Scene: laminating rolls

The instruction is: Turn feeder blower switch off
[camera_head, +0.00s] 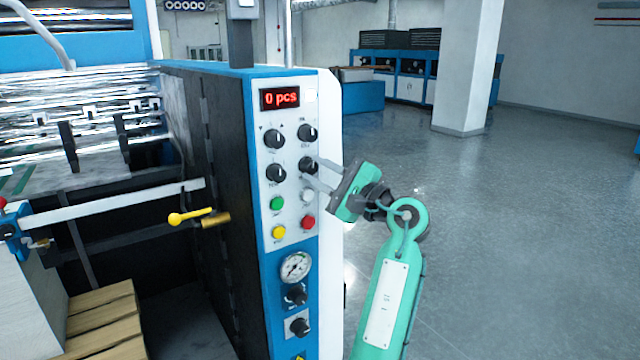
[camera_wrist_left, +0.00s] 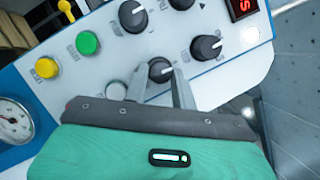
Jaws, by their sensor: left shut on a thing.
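The control panel (camera_head: 290,190) has black rotary knobs in two rows under a red display reading "0 pcs" (camera_head: 280,98). My left gripper (camera_head: 311,174) reaches in from the right, with its fingers shut on the lower-right black knob (camera_head: 308,163). In the left wrist view the fingers (camera_wrist_left: 167,78) sit around this knob (camera_wrist_left: 160,68), hiding part of it. The knob labels are too small to read, so I cannot tell which is the feeder blower switch. My right gripper is not in view.
Near the held knob are the upper-right knob (camera_head: 308,133), lower-left knob (camera_head: 275,173), green button (camera_head: 277,203), yellow button (camera_head: 279,232), red button (camera_head: 308,222) and white button (camera_head: 307,195). A pressure gauge (camera_head: 295,267) sits below. The floor (camera_head: 520,220) to the right is clear.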

